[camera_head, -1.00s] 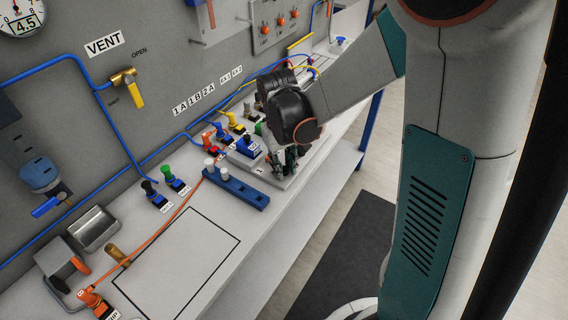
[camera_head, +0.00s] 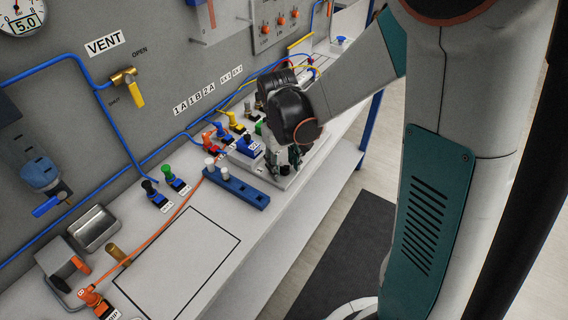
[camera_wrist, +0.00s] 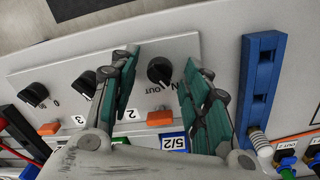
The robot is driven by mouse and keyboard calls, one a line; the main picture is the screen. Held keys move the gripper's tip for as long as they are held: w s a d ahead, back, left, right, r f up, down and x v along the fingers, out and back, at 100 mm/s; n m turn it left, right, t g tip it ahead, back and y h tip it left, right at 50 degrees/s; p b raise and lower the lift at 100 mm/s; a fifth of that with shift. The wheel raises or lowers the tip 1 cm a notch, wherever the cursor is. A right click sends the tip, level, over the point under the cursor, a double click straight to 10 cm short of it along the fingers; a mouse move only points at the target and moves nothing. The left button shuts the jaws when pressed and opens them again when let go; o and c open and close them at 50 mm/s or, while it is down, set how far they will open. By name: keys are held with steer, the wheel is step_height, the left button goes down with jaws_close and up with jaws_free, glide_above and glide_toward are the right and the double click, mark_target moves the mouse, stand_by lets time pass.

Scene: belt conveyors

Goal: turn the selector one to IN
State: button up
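The nearest black selector knob (camera_wrist: 160,71) sits on a light panel (camera_wrist: 60,72) in the wrist view, with IN and OUT lettering beside it. I take it for selector one; its number label is hidden. I cannot read which mark it points at. My gripper (camera_wrist: 162,66) is open, with one green-padded finger on each side of this knob, and I see gaps between fingers and knob. Two more black knobs stand to the left, the middle one (camera_wrist: 84,84) partly behind a finger and the far one (camera_wrist: 35,94) clear.
A blue slotted rail (camera_wrist: 262,80) lies right of the panel; it also shows in the head view (camera_head: 236,188). Orange blocks (camera_wrist: 159,117) line the panel's edge near a 5/2 label. Coloured fittings (camera_head: 225,131) and hoses crowd the bench behind.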

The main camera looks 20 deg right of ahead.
mark_target(282, 170)
steer(key=shift+r, duration=0.1)
step_height(282, 170, up, 12)
steer(key=shift+a, duration=0.35)
steer(key=shift+s, duration=0.15)
stand_by(0.4)
